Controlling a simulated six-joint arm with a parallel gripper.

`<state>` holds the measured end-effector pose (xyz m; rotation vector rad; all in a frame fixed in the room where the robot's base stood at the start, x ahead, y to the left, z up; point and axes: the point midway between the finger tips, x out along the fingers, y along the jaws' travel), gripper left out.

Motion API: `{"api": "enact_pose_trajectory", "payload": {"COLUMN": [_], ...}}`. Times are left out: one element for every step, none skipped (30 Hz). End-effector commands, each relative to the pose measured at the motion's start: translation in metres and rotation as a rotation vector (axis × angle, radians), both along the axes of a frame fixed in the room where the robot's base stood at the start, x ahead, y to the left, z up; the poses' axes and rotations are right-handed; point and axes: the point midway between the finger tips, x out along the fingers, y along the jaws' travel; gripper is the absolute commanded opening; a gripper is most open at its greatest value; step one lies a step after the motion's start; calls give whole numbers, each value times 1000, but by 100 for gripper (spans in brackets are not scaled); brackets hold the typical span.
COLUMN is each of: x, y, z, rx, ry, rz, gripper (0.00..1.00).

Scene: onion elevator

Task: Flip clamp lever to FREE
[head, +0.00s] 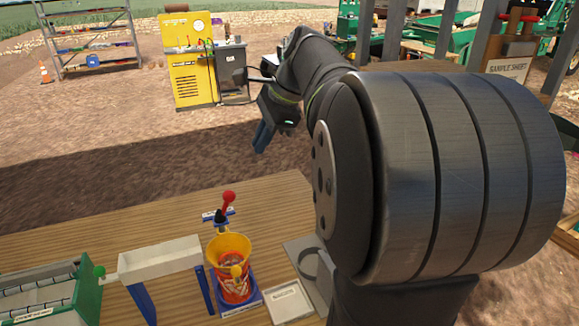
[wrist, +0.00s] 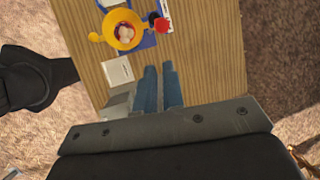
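The clamp lever has a red ball knob (head: 229,197) on a short dark arm, standing behind the yellow-rimmed bucket (head: 233,250). The lever leans slightly to the right in the head view. A small blue-and-white plate (head: 218,215) sits by its base; its lettering is too small to read. In the wrist view the red knob (wrist: 163,24) is beside the bucket (wrist: 122,29). My gripper (head: 261,138) hangs in the air beyond the table's far edge, well apart from the lever. Its blue fingers (wrist: 160,66) show a narrow gap with nothing between them.
A white trough (head: 160,258) on blue legs stands left of the bucket, with a green-ended crate (head: 88,290) farther left. A pale square tray (head: 289,302) lies right of the bucket. The wooden table (head: 60,241) is bare behind these. A yellow machine (head: 192,75) stands far off.

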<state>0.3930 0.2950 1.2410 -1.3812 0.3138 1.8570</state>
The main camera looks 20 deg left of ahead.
Motion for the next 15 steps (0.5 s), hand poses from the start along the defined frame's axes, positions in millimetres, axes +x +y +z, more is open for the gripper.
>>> {"api": "enact_pose_trajectory", "payload": {"x": [9,13,19,23,28,34,38,42,47,51,55,60,62,66,69], "y": [-3,-5,-7,-9,-11,-14,-17,-19,-23,-26,-28,-32,-34,-37,-40], "z": [-14,-21,-31,-38,-45,-54,-61,-67,-75,-81,-86,-92,-96,-100,-105], "rx": [7,15,29,41,53,72,87,102,125,143,159,182,198,214,233], "ry": [57,91,139,176,211,258,291,325,368,397,425,460,484,504,529], "rz": [-11,-13,-18,-21,-26,-30,-35,-40,-45,-49,-53,-59,-62,-67,-70], "gripper": [0,0,0,0,0,0,0,0,0,0,0,0,0,0,0]}}
